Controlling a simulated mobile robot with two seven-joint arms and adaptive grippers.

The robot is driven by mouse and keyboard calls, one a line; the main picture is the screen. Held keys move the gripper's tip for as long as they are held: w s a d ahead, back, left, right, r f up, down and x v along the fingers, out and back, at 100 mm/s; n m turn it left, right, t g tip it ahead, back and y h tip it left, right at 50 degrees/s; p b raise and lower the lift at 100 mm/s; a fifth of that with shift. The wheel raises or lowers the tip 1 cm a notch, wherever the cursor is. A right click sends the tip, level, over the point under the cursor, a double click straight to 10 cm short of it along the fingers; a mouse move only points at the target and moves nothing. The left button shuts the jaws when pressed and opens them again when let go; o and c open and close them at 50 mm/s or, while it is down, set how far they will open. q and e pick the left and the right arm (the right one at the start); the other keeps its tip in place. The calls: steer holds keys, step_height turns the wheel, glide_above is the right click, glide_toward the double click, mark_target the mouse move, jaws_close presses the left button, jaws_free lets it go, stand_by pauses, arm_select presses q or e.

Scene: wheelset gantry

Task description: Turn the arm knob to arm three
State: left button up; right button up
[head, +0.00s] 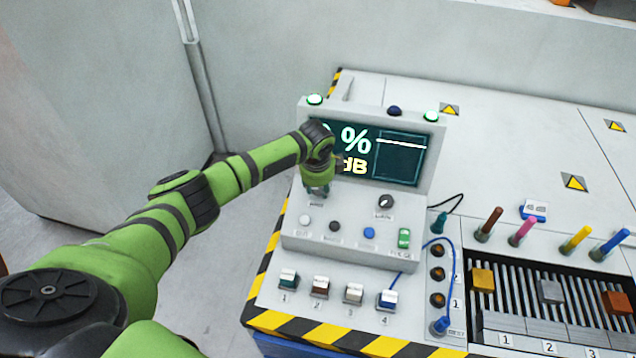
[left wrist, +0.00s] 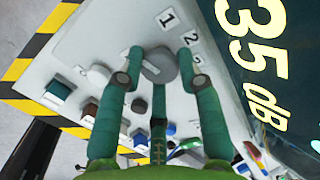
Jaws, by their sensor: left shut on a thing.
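The arm knob (left wrist: 158,66) is a round grey dial on the sloped console face in the left wrist view. Printed labels 1, 2 and 3 (left wrist: 191,38) run around its upper right side. A pale pointer mark shows on it, but I cannot tell which number it points at. My left gripper (left wrist: 160,60) is shut on the knob, with green fingers on both sides and a third finger below. In the head view my left gripper (head: 318,190) reaches down at the console's upper left and hides the knob. My right gripper is not in view.
The console (head: 340,245) has a second dark knob (head: 386,201), small buttons and a green switch (head: 404,238). Its screen (head: 400,160) stands close behind my gripper and reads 35 dB in the wrist view. Several coloured switches (head: 320,286) line the front. Slotted rack (head: 545,295) at right.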

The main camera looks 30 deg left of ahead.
arm_select(q)
steer(key=shift+d+f+m, duration=0.1)
steer(key=shift+m, duration=1.1)
steer(key=shift+s, duration=0.1)
steer(key=o, duration=1.1)
steer(key=shift+o, duration=0.2)
steer(key=shift+r+p, duration=0.3)
steer(key=shift+r, duration=0.05)
steer(key=v, duration=1.1)
steer(key=shift+d+r, duration=0.15)
steer(key=shift+d, duration=0.15)
steer(key=shift+s, duration=0.15)
